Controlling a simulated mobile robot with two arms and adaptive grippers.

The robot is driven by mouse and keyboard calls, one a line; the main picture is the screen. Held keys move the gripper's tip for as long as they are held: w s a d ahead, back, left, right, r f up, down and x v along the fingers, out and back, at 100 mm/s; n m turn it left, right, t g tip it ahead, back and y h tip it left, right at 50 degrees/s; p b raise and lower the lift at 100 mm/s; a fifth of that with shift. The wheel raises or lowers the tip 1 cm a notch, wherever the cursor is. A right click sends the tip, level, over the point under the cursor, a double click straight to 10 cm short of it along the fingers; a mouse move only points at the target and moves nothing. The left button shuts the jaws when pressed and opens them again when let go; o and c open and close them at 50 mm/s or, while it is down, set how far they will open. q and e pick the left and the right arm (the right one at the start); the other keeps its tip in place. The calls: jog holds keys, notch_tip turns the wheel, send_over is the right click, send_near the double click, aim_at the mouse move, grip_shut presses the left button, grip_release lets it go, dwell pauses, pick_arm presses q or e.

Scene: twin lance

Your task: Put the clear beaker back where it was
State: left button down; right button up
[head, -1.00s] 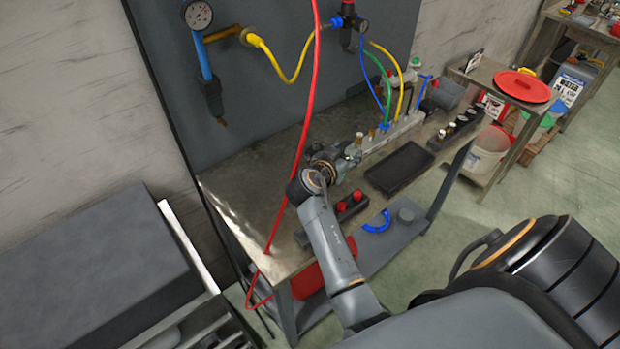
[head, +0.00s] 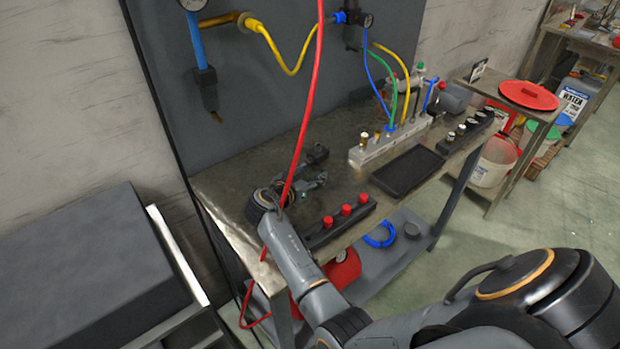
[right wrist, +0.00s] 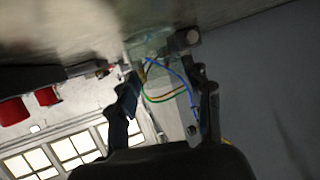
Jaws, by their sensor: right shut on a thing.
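My right gripper (head: 318,168) is low over the metal bench (head: 228,188), left of the valve manifold and behind the block with red knobs. In the right wrist view, its two dark fingers (right wrist: 160,66) are closed around a faint, see-through thing (right wrist: 154,46), which looks like the clear beaker. Its outline is hard to make out. In the head view I cannot pick the beaker out. Whether it touches the bench I cannot tell. My left gripper is not in view.
A black block with red knobs (head: 346,211) sits at the bench's front edge. A red hose (head: 309,100) hangs across my arm in the picture. The manifold (head: 375,147), black tray (head: 408,170) and bottle rack (head: 466,131) stand to the right. The back left of the bench is clear.

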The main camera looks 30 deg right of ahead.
jog(key=shift+f, duration=0.15)
jog(key=o, duration=1.1)
